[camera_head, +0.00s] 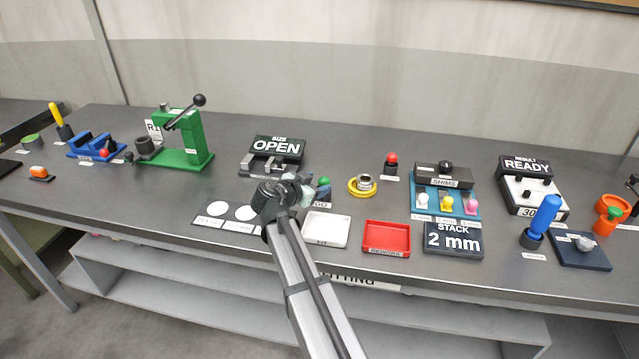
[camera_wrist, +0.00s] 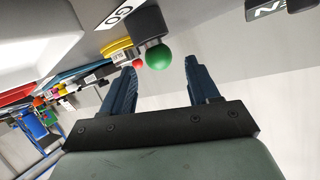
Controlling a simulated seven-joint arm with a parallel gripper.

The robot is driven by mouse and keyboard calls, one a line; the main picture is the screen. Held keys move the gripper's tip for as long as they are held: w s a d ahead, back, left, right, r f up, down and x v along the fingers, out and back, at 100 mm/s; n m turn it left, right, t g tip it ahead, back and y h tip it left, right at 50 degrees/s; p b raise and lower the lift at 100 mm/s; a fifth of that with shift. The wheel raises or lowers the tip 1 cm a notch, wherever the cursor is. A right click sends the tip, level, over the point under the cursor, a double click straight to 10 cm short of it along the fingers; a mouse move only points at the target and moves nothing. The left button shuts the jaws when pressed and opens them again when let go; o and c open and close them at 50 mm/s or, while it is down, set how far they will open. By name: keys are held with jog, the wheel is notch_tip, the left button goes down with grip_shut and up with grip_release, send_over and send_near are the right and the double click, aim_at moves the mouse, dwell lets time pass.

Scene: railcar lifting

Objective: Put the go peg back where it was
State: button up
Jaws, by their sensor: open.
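The go peg shows as a green ball knob (camera_wrist: 158,57) on a dark cylindrical base next to the GO label (camera_wrist: 123,13) in the wrist view. In the head view the green knob (camera_head: 323,182) sits just right of my gripper (camera_head: 308,190), by the GO label. My gripper (camera_wrist: 160,72) is open and holds nothing. In the wrist view the knob appears between the directions of its two fingertips. I cannot tell whether the fingers are level with it or short of it. The peg's shaft is hidden.
The OPEN size display (camera_head: 277,148) and its grey gauge block stand behind my gripper. A white tray (camera_head: 326,229) and a red tray (camera_head: 386,237) lie in front and right. A yellow ring (camera_head: 355,188) and a red knob (camera_head: 391,159) stand further right.

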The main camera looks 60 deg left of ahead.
jog(key=v, duration=0.9)
jog(key=shift+s, duration=0.1)
